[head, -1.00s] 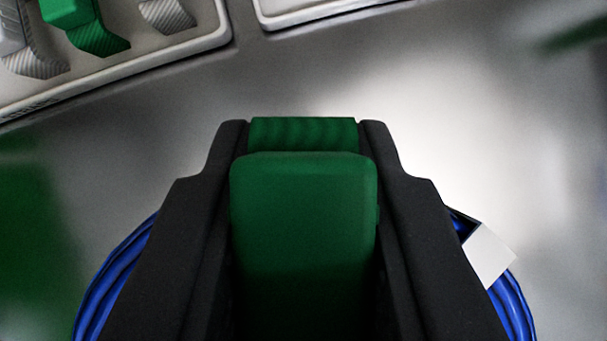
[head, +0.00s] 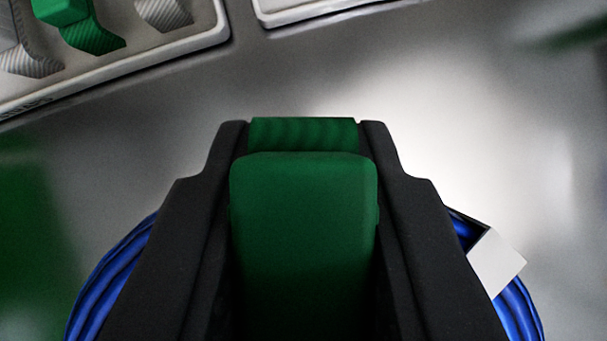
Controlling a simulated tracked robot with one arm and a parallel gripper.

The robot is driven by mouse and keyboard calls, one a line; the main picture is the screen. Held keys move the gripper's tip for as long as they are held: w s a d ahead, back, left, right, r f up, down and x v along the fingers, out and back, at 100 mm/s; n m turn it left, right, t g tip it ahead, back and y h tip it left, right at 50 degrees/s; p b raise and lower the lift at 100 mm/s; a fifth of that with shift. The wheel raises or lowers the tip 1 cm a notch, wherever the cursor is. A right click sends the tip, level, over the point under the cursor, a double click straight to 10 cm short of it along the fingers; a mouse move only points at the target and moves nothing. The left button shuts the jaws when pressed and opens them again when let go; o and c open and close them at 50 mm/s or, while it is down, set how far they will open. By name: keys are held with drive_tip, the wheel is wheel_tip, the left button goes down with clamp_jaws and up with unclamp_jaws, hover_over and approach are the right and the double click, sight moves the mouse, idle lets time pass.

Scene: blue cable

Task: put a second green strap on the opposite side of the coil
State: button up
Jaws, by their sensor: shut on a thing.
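My gripper (head: 303,135) is shut on a green strap (head: 304,230), which sits between the two black fingers. The blue coil (head: 105,275) lies below and behind the gripper; only its left and right outer arcs show, the rest is hidden by the fingers and strap. A white tag (head: 496,263) sits on the coil's right arc. I cannot tell whether the held strap touches the coil. No strap fixed on the coil shows in the visible arcs.
A light tray (head: 150,62) at the upper left holds another green strap (head: 90,30) and several grey and white straps. The edge of a second light tray (head: 320,10) shows at the top. The grey surface right of the gripper is clear.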

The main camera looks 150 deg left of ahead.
drive_tip(key=o, duration=1.2)
drive_tip(key=shift+c, duration=0.2)
drive_tip(key=shift+r+p, duration=1.3)
drive_tip(key=shift+r, duration=2.2)
wheel_tip(320, 180, up, 16)
drive_tip(key=n+t, duration=0.1)
drive_tip(key=t, duration=0.2)
wheel_tip(320, 180, up, 13)
drive_tip(key=n+t+y, duration=0.1)
drive_tip(key=n+t, duration=0.1)
hover_over(300, 243)
drive_tip(key=s+a, duration=0.1)
drive_tip(key=s, duration=0.4)
drive_tip(key=s+r+n+t+y, duration=0.1)
drive_tip(key=s+r+t, duration=0.1)
drive_tip(key=s+r, duration=0.5)
drive_tip(key=s+r+n+t, duration=0.1)
drive_tip(key=s+r, duration=0.5)
drive_tip(key=r, duration=0.8)
drive_tip(key=shift+s+d+t+y, duration=0.35)
drive_tip(key=shift+d+t+y, duration=0.05)
drive_tip(key=shift+t, duration=0.3)
